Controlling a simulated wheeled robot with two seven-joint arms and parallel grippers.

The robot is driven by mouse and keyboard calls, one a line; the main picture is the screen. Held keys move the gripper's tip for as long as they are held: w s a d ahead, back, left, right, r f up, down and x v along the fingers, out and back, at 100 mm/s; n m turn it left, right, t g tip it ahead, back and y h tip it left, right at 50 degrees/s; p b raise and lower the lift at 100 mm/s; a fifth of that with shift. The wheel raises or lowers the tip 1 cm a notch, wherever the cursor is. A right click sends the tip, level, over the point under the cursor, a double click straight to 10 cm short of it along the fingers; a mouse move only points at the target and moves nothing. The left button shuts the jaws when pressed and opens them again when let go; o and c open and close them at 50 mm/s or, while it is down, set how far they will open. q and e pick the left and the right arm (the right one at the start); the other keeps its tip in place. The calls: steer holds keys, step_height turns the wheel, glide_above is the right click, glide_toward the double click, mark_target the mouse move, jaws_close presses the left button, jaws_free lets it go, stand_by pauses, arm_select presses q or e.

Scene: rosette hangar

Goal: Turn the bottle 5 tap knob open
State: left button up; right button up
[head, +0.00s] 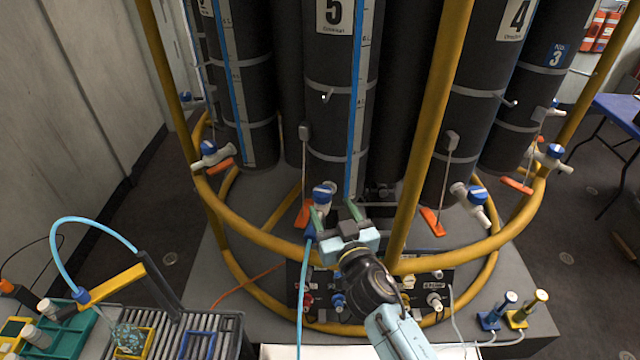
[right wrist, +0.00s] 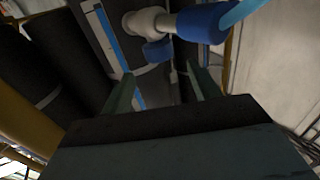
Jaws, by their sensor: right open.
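Bottle 5 (head: 322,120) is the dark grey cylinder with the "5" label at the top middle of the head view. Its tap, with a blue knob (head: 322,190), sits low on its front. In the right wrist view the blue knob (right wrist: 158,51) hangs beside the pale tap body (right wrist: 146,21). My right gripper (head: 335,211) is open just in front of this tap. Its two green fingers (right wrist: 163,85) point toward the knob, which appears beyond and between them; I cannot tell whether they touch it. My left gripper is not in view.
Yellow rail hoops and posts (head: 432,130) surround the bottles close to my right arm. A light blue hose (head: 303,290) hangs from the tap. Other blue-knobbed taps (head: 477,195) stand either side. A roller conveyor (head: 215,325) and green tray (head: 70,335) are at lower left.

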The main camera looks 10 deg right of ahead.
mark_target(317, 187)
steer(key=w, duration=0.6)
steer(key=w+a+b, duration=0.1)
steer(key=w, duration=0.2)
steer(key=shift+a, duration=0.1)
steer(key=shift+c, duration=0.3)
steer(key=c, duration=0.9)
steer(key=shift+s+r+n+g+y+p, duration=0.15)
steer(key=shift+n+g+y+p, duration=0.15)
steer(key=shift+n+y+p, duration=0.95)
steer(key=n+y+p, duration=0.1)
steer(key=y, duration=0.1)
steer(key=shift+a+g+y+p, duration=0.1)
steer(key=shift+g+y+p, duration=0.2)
steer(key=shift+g+y, duration=0.1)
steer(key=shift+a+n+g+y+p, duration=0.1)
steer(key=shift+n+g+y+p, duration=0.3)
steer(key=shift+n+y, duration=0.25)
steer(key=shift+s+a+f+n+g+y, duration=0.1)
steer(key=shift+n+g+y, duration=0.25)
steer(key=shift+y, duration=0.2)
steer(key=shift+a+f+n+g+y, duration=0.1)
steer(key=shift+n+g+y, duration=0.25)
steer(key=shift+y, duration=0.2)
